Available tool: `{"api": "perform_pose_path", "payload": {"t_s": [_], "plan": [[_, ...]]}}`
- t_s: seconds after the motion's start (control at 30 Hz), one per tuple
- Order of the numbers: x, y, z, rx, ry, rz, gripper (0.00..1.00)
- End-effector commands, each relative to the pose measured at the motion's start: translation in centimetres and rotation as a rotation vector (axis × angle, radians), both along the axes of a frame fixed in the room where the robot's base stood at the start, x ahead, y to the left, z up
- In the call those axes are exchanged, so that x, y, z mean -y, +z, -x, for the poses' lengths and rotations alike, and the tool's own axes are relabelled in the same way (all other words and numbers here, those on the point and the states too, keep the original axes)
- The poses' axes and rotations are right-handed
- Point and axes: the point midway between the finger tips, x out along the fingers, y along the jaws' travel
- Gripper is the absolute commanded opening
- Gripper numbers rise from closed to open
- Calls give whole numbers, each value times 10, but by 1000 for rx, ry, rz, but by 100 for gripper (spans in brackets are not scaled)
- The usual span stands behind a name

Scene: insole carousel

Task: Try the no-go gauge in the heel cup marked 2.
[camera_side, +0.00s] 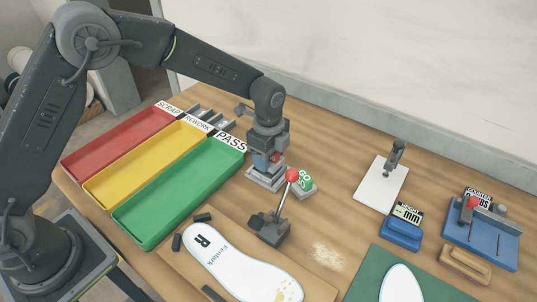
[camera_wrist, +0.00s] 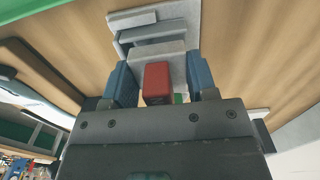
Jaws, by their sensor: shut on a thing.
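My gripper (camera_side: 268,163) points down over a small grey stand (camera_side: 266,181), left of a green GO-marked piece (camera_side: 306,181). A bit of the red block (camera_side: 276,157) also shows between the fingers in the side view. The gauge's lower end is hidden, so I cannot tell whether it is still seated in the stand. I cannot make out a heel cup marked 2 in either view.
Red (camera_side: 115,142), yellow (camera_side: 145,165) and green (camera_side: 179,195) trays stand at left. A red-knobbed lever clamp (camera_side: 270,229) stands close in front of the stand. A white insole (camera_side: 235,265) lies in front. Blue fixtures (camera_side: 481,238) are at right.

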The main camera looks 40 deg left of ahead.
Motion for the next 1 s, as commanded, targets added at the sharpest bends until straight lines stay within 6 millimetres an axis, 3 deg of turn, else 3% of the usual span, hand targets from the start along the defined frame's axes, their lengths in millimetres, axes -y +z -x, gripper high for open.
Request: {"api": "perform_pose_path", "payload": {"t_s": [1.0], "plan": [[0, -8, 0, 0, 0, 0, 25]]}}
